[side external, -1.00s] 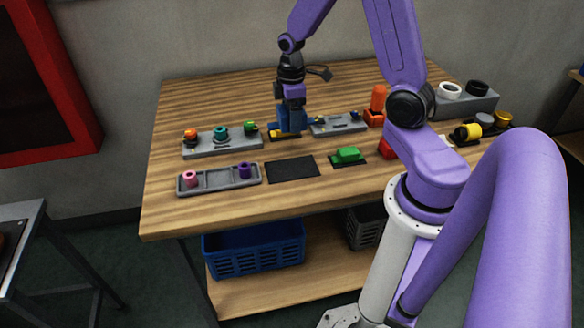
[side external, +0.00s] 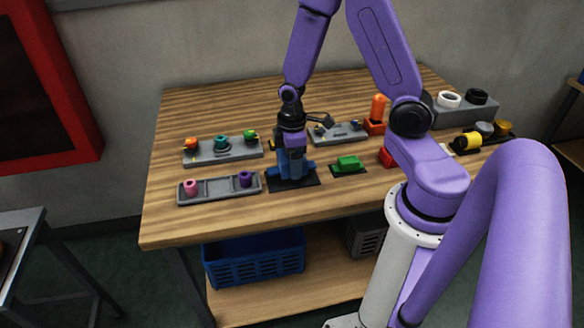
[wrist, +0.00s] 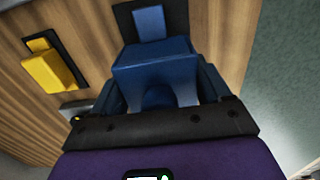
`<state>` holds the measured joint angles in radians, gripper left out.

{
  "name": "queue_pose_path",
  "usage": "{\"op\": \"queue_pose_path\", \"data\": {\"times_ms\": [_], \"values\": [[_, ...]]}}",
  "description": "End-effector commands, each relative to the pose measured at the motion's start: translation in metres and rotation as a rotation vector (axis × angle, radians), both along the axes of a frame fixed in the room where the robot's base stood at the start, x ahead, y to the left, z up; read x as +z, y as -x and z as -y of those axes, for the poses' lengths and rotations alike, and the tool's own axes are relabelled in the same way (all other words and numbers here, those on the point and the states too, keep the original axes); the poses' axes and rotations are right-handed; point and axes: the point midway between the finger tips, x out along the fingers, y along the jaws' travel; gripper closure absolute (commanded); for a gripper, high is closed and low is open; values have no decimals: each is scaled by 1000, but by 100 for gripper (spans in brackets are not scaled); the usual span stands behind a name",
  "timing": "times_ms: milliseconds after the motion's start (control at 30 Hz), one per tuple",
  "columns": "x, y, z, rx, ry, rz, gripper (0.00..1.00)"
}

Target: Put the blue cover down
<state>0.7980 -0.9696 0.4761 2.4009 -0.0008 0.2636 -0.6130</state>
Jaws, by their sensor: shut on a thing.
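The blue cover (side external: 291,169) is held in my gripper (side external: 291,155), over the black mat (side external: 312,179) at the front middle of the table. It looks upright and very low; I cannot tell whether it touches the mat. In the wrist view the blue cover (wrist: 155,72) fills the space between the fingers, and a lighter blue part of it stands out against a dark patch beyond. My gripper is shut on the cover and hides part of it and of the mat.
A grey tray (side external: 212,190) with pink and purple pieces lies close on the left, and a green cover (side external: 348,163) on the right. Grey racks (side external: 340,133) stand behind. A yellow block (wrist: 45,70) shows in the wrist view. Bare wood lies in front.

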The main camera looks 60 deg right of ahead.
Motion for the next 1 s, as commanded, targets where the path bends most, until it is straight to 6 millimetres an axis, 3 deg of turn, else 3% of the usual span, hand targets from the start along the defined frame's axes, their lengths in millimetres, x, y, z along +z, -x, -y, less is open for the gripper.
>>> {"op": "queue_pose_path", "data": {"times_ms": [233, 700, 733, 800, 1000], "values": [[-25, 0, 0, 0, 1, -2, 60], [-31, 0, 0, 0, 0, -1, 60], [-30, 0, 0, 0, 0, 0, 17], [-30, 0, 0, 0, 0, 0, 0], [-30, 0, 0, 0, 0, 0, 0]]}}
